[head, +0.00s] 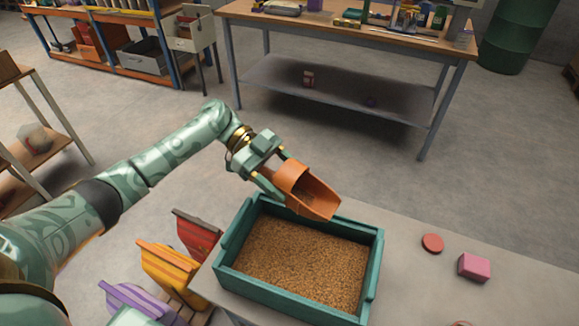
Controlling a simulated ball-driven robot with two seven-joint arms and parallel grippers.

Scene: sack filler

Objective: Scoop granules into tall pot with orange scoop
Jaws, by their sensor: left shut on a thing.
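The orange scoop (308,191) is held by my left gripper (273,177), which is shut on it. The scoop is above the back edge of the green crate (228,243), tilted with its mouth toward the lower right. A few brown specks seem to show inside it. Brown granules (300,264) fill the crate in a fairly level layer. I see no pot that I can make out as the tall pot. My right gripper is not in view.
A round red disc (432,243) and a pink block (474,267) lie on the grey table (400,285) right of the crate. Colourful slatted pieces (168,272) stand left of the table. A workbench (350,35) stands farther back across open floor.

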